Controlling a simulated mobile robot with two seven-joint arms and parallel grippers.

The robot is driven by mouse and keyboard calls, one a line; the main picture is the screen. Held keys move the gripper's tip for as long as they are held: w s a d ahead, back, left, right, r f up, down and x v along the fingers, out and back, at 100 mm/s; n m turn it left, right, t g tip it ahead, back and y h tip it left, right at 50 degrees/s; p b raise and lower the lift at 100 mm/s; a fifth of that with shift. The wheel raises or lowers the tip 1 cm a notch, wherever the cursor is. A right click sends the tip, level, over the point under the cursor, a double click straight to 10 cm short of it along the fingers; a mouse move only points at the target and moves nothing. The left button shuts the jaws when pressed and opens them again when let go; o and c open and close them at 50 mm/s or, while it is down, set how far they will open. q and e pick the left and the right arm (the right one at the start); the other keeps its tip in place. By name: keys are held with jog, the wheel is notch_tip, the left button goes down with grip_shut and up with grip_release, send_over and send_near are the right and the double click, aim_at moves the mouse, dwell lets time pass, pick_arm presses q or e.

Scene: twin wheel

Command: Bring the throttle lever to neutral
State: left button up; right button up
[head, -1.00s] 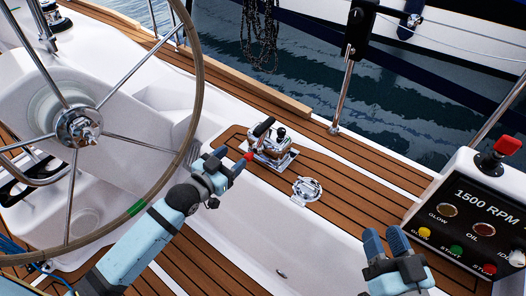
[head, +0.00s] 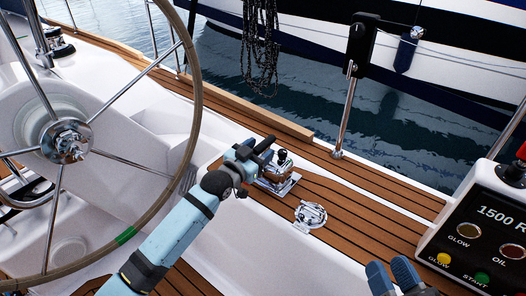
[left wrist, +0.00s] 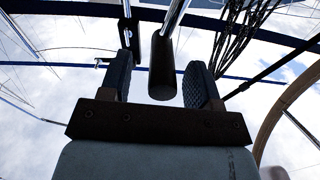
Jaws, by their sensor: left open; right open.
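The throttle lever has a black grip and stands on a chrome mount (head: 280,172) on the teak deck, right of the wheel. My left gripper (head: 256,155) is open at the lever and hides part of it in the head view. In the left wrist view the black grip (left wrist: 162,80) on a chrome rod is between the two open fingers (left wrist: 162,85), with a visible gap at each side. My right gripper (head: 389,266) is open and empty at the bottom edge of the head view, well away from the lever.
The steering wheel (head: 124,236) is left of my left arm; its rim (left wrist: 285,105) also shows at right in the wrist view. A chrome deck fitting (head: 310,215) and a stanchion (head: 346,115) stand nearby. An engine panel (head: 487,235) is at the right.

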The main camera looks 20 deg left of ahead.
pick_arm(q)
jog(key=shift+x, duration=1)
pick_arm(e)
jog(key=shift+f, duration=0.45)
pick_arm(q)
grip_shut()
jog(key=shift+a+r, duration=0.1)
jog(key=a+n+p, duration=0.1)
jog(key=w+a+n+p, duration=0.1)
jog(key=a+p, duration=0.1)
jog(key=a+n+p, duration=0.1)
jog(key=a+p, duration=0.1)
jog(key=shift+w+r+n, duration=0.3)
jog(key=shift+w, duration=0.1)
pick_arm(e)
jog(key=shift+d+r+h, duration=0.7)
